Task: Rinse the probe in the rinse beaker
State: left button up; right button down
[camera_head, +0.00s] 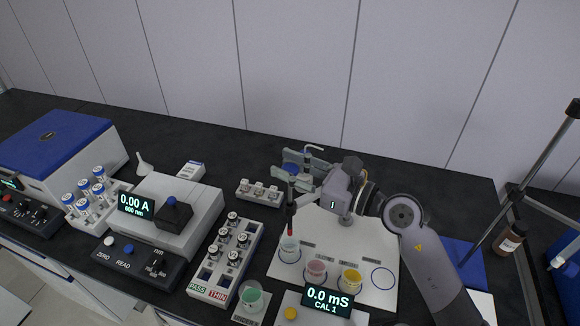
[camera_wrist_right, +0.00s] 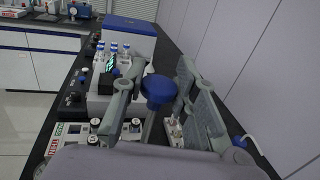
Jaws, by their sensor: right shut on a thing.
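My right gripper (camera_head: 292,178) is shut on the probe (camera_head: 290,212), a dark upright stick with a red lower part. A blue cap (camera_wrist_right: 158,90) shows between the fingers (camera_wrist_right: 160,103) in the right wrist view. The probe's lower end is right over the clear beaker with pale blue liquid (camera_head: 289,250), at the left of the white mat; I cannot tell whether the tip is inside the rim. This looks like the rinse beaker, but its label is too small to read. My left gripper is not in view.
On the white mat (camera_head: 338,225), a pink beaker (camera_head: 316,271) and a yellow beaker (camera_head: 350,280) stand beside an empty ring (camera_head: 383,278). The meter (camera_head: 328,301) reads 0.0 mS, CAL 1. A green beaker (camera_head: 251,298) and vial rack (camera_head: 208,283) are left. A stand pole rises at right.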

dwell(0.3)
jog(key=b, duration=0.7)
send_over(290, 212)
notch_tip(290, 212, down, 8)
jog(key=shift+f, duration=0.2)
jog(key=c, duration=1.3)
grip_release()
jog(key=shift+o, duration=0.4)
jog(key=shift+r, duration=0.1)
